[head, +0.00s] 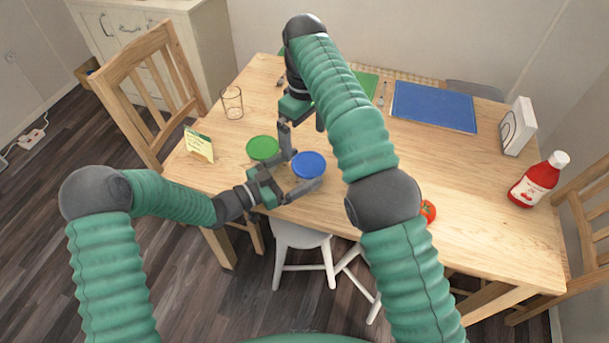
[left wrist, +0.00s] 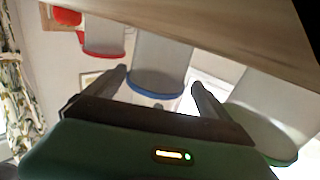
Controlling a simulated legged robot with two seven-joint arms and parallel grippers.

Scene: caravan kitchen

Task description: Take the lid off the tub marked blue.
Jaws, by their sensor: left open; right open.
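The tub marked blue wears its blue lid (head: 309,163) near the table's front edge; its body is hidden from above. In the left wrist view, upside down, its pale body (left wrist: 162,60) and blue rim (left wrist: 158,94) show between my fingers. My left gripper (head: 301,169) is open, one finger on either side of this tub; I cannot tell whether they touch it. My right gripper (head: 303,130) is open and empty, just behind the lids. A green-lidded tub (head: 262,148) stands left of the blue one. A red-lidded tub (left wrist: 104,40) shows in the wrist view.
A card (head: 199,146) and a glass (head: 232,102) stand at the left. A blue mat (head: 434,106) lies at the back, with a napkin holder (head: 518,127) and ketchup bottle (head: 538,181) at the right. A tomato (head: 428,211) sits beside my right arm. The right front table is clear.

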